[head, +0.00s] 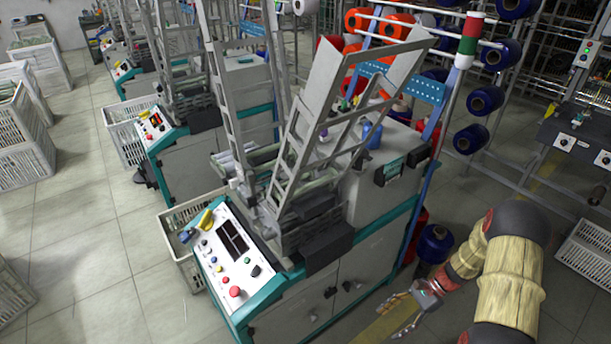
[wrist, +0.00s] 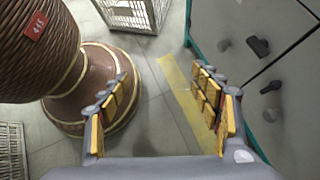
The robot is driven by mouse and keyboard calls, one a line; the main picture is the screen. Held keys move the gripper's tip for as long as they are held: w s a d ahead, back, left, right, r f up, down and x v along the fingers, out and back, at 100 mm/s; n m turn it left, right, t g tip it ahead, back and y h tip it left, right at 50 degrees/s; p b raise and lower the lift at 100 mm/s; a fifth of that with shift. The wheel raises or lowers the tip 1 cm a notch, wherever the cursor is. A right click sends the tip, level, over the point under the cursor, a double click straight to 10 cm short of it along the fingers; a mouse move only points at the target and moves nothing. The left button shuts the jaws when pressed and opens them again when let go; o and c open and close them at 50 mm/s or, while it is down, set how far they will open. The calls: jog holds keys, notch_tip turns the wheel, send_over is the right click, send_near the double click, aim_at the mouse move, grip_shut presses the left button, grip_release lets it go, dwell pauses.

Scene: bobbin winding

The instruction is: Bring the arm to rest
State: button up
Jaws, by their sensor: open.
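My gripper (head: 402,306) hangs low at the front right of the nearest winding machine (head: 376,248), at the end of my bent arm. In the wrist view my gripper (wrist: 162,108) has its two padded fingers spread wide apart. Nothing is between them but the grey floor and a yellow floor stripe (wrist: 178,84). The machine's grey cabinet side stands to the right of the fingers in that view, apart from them. My straw-coloured arm fills the lower right of the head view.
The machine's control panel (head: 230,254) faces left. Blue thread spools (head: 470,138) hang on a rack behind. A white crate (head: 590,250) stands on the floor at the right; another crate (wrist: 131,14) shows at the top of the wrist view.

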jog(key=s+a+r+n+t+h+p, duration=0.1)
jog(key=s+a+r+n+t+h, duration=0.2)
jog(key=r, duration=1.3)
jog(key=s+a+r+n+t+h+p, duration=0.2)
jog(key=s+r+n, duration=0.5)
jog(key=r, duration=1)
jog(key=s+a+r+n+t+h+p, duration=0.2)
jog(key=s+r, duration=0.6)
jog(key=r, duration=0.9)
jog(key=a+n+t+h, duration=0.1)
jog(key=a+n, duration=0.1)
jog(key=n, duration=0.1)
jog(key=shift+s+n+t+h, duration=0.3)
jog(key=shift+s+h, duration=0.1)
jog(key=shift+w+f, duration=0.1)
jog(key=shift+c, duration=0.5)
jog(key=shift+c, duration=0.5)
